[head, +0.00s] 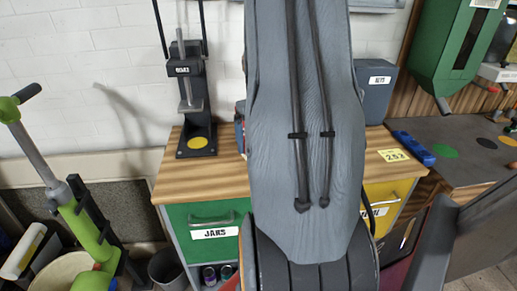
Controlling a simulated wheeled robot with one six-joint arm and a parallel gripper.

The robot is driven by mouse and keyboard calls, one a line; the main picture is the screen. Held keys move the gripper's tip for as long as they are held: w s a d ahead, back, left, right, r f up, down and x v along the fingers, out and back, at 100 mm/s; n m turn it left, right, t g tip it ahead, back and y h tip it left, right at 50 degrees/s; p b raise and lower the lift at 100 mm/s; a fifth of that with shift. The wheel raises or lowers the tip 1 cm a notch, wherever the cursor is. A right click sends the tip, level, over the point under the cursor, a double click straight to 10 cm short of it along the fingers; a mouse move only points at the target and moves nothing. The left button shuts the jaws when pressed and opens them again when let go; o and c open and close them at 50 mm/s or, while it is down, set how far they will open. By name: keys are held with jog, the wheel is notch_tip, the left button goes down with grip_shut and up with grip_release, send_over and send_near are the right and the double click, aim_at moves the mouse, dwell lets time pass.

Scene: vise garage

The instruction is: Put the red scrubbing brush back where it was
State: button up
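I cannot make out the red scrubbing brush in the head view. My own grey arm stands upright through the middle of the picture and hides much of the wooden-topped workbench (215,182). A small blue and red edge of something (240,135) shows on the bench just left of my arm; I cannot tell what it is. My gripper's fingers do not show.
A black press (194,130) stands on the bench's left. A green JARS drawer (207,219) and a yellow drawer (392,192) are below. A grey box (374,85), a blue object (414,148) and a green wall cabinet (456,42) are at right. A green tool (85,225) stands left.

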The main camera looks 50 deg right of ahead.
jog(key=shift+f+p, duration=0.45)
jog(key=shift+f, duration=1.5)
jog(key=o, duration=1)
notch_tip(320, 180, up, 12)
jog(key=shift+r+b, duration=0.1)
jog(key=shift+b, duration=1.1)
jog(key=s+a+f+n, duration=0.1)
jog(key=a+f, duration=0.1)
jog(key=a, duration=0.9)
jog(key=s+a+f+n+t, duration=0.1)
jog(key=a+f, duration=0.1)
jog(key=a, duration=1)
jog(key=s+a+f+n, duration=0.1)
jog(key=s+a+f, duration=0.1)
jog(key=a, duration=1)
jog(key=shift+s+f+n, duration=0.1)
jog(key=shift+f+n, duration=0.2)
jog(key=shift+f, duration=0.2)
